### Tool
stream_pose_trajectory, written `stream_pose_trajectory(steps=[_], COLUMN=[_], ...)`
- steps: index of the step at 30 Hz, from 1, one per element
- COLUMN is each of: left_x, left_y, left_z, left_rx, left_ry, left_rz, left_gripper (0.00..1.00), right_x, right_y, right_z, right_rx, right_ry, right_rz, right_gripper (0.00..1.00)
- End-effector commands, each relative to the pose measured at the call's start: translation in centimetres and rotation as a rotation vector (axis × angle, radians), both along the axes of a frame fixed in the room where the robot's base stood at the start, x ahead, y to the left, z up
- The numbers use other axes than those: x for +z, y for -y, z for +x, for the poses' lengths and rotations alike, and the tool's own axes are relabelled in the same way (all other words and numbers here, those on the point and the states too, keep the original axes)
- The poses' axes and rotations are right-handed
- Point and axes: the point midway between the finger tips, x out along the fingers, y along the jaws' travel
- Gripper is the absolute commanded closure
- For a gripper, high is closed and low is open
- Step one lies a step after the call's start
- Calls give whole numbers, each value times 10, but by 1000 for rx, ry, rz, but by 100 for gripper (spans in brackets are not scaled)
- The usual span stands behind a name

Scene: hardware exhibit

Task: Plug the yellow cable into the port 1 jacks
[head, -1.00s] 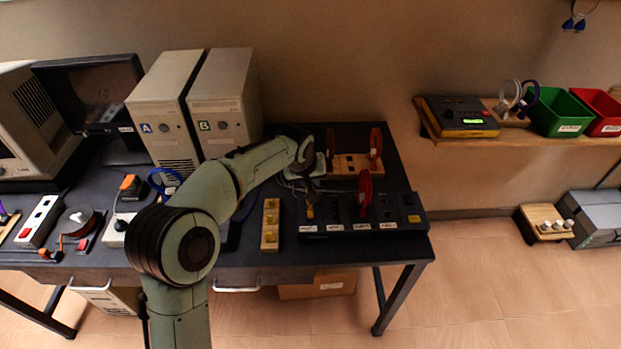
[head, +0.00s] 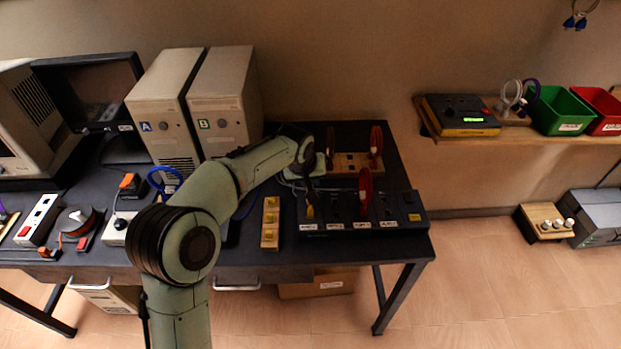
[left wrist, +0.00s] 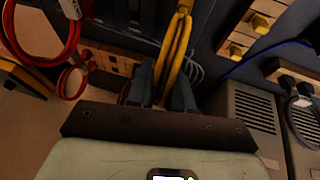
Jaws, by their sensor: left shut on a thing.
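The yellow cable shows in the left wrist view (left wrist: 178,45) as a bundled loop running up from between my gripper fingers to a yellow plug end at the top edge. My left gripper (left wrist: 163,88) is shut on the yellow cable. In the head view my left gripper (head: 309,184) points down over the left end of the black jack panel (head: 340,214), and a yellow plug (head: 310,211) shows just below it at the panel. I cannot tell whether the plug is seated in a jack. The panel's front labels are too small to read surely. My right gripper is out of view.
A red cable (head: 365,185) stands at the panel's middle. A wooden rack (head: 345,167) with red cables stands behind. A wooden block with yellow sockets (head: 270,222) lies left of the panel. Computer towers (head: 226,105) stand at the back. Wall shelf (head: 540,137) is at right.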

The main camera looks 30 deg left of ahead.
Motion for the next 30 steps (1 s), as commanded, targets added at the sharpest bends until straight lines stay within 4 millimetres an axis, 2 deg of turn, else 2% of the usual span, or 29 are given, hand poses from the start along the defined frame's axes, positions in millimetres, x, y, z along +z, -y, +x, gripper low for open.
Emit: stream_pose_trajectory(steps=[8,9,11,17,21,30], left_x=[0,0,0,0,0,0], left_y=[0,0,0,0,0,0], left_z=[0,0,0,0,0,0], left_rx=[0,0,0,0,0,0], left_ry=[0,0,0,0,0,0], left_rz=[0,0,0,0,0,0], left_gripper=[100,69,50,49,15,15], right_x=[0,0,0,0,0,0], right_y=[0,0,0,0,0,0], right_z=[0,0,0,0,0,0], right_rx=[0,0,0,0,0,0], right_ry=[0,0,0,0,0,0], right_rz=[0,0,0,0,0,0], right_gripper=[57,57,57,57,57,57])
